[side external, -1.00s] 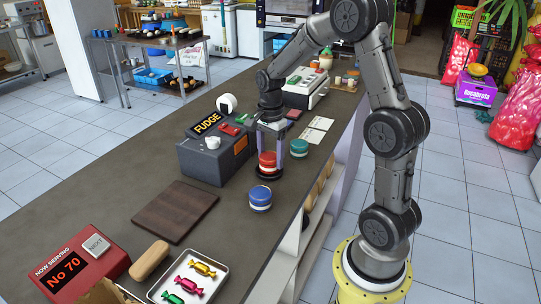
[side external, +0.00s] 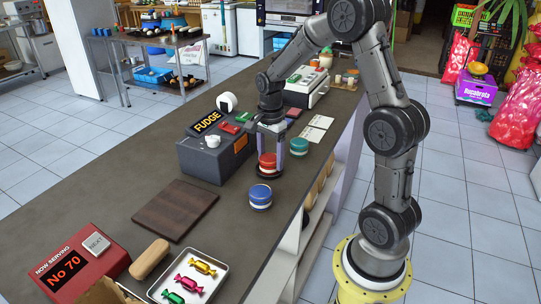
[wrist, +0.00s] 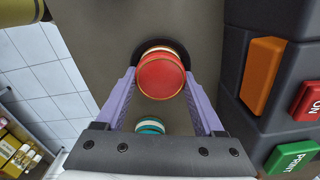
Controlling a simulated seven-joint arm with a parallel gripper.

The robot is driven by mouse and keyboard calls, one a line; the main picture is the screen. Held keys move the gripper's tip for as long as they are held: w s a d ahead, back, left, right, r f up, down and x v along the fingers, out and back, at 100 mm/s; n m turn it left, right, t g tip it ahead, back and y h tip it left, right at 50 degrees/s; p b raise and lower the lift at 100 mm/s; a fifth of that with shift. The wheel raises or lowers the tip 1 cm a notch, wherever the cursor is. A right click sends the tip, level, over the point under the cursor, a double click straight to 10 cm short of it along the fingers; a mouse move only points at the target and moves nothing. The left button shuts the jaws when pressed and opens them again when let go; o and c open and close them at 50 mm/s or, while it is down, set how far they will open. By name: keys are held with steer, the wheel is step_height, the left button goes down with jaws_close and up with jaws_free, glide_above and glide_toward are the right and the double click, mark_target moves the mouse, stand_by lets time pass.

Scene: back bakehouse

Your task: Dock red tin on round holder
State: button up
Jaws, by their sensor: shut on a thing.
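The red tin (side external: 267,161) has a red lid and a pale band, and stands upright on or just over the round holder (side external: 268,175), a dark disc on the counter. In the wrist view the tin (wrist: 161,75) sits between the fingers, and the dark rim of the holder (wrist: 178,46) shows around its far side. My gripper (side external: 282,155) points down with its purple fingers shut on the red tin; it also shows in the wrist view (wrist: 160,85). Whether the tin's base touches the holder is hidden.
A blue tin (side external: 260,196) stands in front of the holder, and a teal tin (side external: 300,147) stands to its right. A dark fudge machine (side external: 215,155) is close on the left. A wooden board (side external: 175,210) and a candy tray (side external: 190,277) lie nearer the front.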

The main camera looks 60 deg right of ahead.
mark_target(270, 157)
steer(key=shift+f, duration=0.1)
steer(key=o, duration=1.2)
step_height(270, 157, up, 11)
stand_by(0.5)
